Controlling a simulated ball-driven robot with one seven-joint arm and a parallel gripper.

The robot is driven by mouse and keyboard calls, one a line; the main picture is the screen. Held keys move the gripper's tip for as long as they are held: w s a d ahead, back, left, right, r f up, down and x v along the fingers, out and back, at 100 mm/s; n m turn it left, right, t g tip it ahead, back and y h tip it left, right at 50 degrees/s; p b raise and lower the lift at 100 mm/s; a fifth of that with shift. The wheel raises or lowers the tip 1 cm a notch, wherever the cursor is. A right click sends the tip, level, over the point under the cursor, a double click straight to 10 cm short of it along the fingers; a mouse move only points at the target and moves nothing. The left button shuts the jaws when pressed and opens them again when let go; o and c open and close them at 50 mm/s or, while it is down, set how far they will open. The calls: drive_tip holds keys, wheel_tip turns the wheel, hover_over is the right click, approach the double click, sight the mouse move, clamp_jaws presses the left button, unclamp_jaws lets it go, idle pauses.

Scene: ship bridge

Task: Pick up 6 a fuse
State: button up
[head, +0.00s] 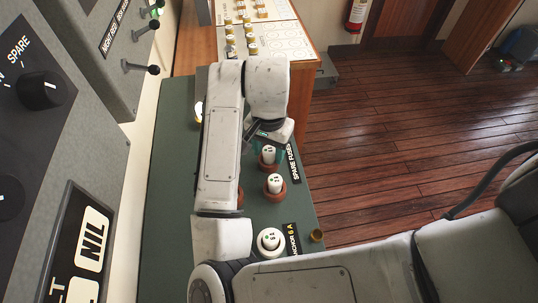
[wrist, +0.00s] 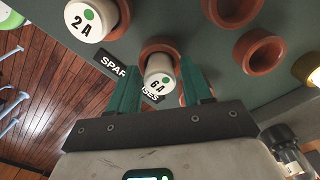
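The 6 A fuse is a white cylinder with a green dot; its marked cap (wrist: 158,85) shows in the wrist view. It stands in a terracotta socket (wrist: 153,46). My gripper (wrist: 161,72) is open, with one green finger on each side of this fuse and a slim gap visible at the right finger. In the head view my gripper (head: 266,138) is just beyond a white fuse (head: 268,155) in the spare row, which appears to be the same one. Its marking is too small to read there.
A 2 A fuse (wrist: 92,20) stands in the neighbouring socket, left in the wrist view. Empty terracotta sockets (wrist: 259,53) lie to the right. Another fuse (head: 269,240) sits by the "6 A" label on the green panel (head: 165,235). A console with knobs (head: 40,90) borders the left.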

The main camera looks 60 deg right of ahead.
drive_tip(key=c, duration=0.8)
drive_tip(key=shift+r, duration=0.1)
